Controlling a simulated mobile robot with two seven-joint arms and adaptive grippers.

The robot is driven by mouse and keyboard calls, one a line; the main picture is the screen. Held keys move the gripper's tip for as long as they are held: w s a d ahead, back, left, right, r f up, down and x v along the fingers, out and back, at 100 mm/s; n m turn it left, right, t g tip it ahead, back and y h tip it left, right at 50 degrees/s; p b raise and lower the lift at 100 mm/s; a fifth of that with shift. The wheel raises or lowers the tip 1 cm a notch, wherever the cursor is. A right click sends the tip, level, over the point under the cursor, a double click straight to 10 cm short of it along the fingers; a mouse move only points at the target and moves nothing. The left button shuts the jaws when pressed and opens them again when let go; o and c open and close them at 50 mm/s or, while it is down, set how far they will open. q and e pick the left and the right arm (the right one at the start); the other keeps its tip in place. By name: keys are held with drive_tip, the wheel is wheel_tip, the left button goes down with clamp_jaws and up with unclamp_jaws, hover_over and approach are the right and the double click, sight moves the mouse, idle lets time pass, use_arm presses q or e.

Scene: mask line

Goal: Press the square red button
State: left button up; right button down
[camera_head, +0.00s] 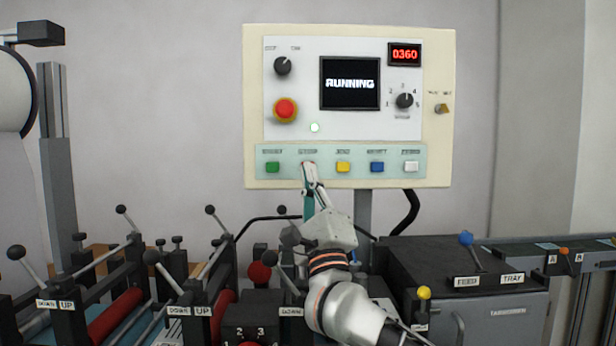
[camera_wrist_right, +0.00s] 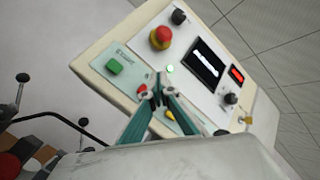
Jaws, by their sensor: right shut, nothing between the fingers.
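The square red button sits in the lower button row of the control panel (camera_head: 440,110), between the green button (camera_head: 272,167) and the yellow button (camera_head: 343,167). My right gripper (camera_head: 309,168) covers most of it in the head view. In the right wrist view a small part of the red button (camera_wrist_right: 142,88) shows beside the fingertips. My right gripper is shut and empty, its fingertips (camera_wrist_right: 154,91) right in front of or at the button. I cannot tell whether they touch it. My left gripper is not in view.
A round red emergency button (camera_head: 285,109) on a yellow collar sits above the row. The screen (camera_head: 350,84) reads RUNNING. Blue (camera_head: 377,167) and white (camera_head: 411,167) buttons lie to the right. Below stand machine levers and red rollers (camera_head: 115,316).

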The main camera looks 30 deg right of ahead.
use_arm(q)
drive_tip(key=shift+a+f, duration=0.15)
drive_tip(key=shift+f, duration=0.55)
use_arm(e)
drive_tip(key=w+d, duration=0.1)
drive_tip(key=w, duration=0.1)
drive_tip(key=w+d, duration=0.1)
drive_tip(key=w, duration=0.1)
drive_tip(key=shift+d, duration=0.2)
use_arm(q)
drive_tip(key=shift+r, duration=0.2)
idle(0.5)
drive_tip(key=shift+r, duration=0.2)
use_arm(e)
drive_tip(key=shift+w+d, duration=0.2)
drive_tip(key=shift+w, duration=0.15)
